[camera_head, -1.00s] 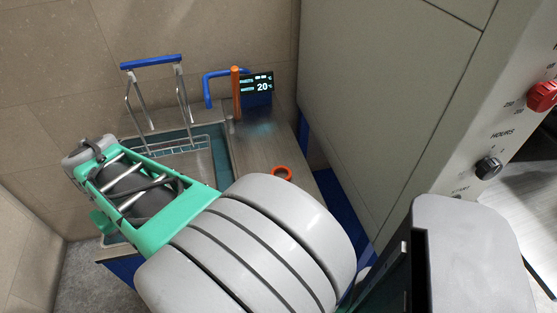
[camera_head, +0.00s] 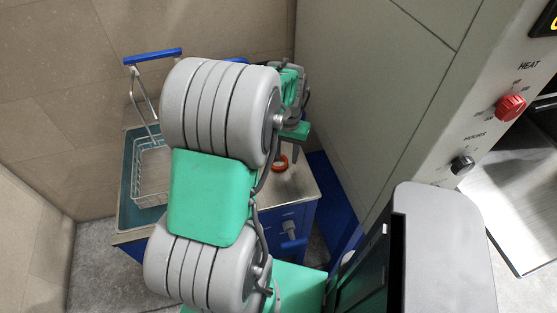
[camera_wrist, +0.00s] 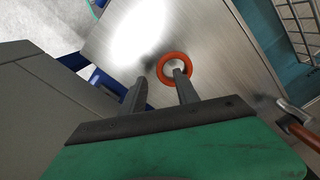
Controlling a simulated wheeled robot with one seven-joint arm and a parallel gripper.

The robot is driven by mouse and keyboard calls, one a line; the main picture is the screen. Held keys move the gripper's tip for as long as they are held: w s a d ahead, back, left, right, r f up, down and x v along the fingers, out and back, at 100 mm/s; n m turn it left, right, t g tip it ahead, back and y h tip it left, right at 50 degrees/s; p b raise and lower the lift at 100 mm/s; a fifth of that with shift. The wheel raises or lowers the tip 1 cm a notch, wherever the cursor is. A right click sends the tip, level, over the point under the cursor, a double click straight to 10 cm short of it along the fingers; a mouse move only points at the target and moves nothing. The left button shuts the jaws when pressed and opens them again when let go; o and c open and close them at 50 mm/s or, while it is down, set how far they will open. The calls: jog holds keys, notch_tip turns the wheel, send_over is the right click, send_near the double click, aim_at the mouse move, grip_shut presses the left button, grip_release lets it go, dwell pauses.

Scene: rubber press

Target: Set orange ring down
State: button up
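The orange ring (camera_wrist: 174,53) lies flat on the steel worktop (camera_wrist: 215,60). It also shows in the head view (camera_head: 280,168), partly hidden behind my arm. My gripper (camera_wrist: 160,75) is open, with its two dark fingers apart. In the wrist view the right fingertip overlaps the ring's opening, and the left fingertip is outside the ring. I cannot tell whether either finger touches it. In the head view my gripper (camera_head: 294,150) is just above and beside the ring.
A sink with a wire basket (camera_head: 150,175) and blue handle (camera_head: 153,56) is at the left. A large grey cabinet (camera_head: 375,110) with a red knob (camera_head: 510,107) stands at the right. The worktop around the ring is mostly clear.

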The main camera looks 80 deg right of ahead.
aim_at(286, 163)
notch_tip(286, 163, down, 3)
jog(key=shift+f, duration=0.1)
jog(key=shift+w, duration=0.1)
grip_shut()
dwell(0.5)
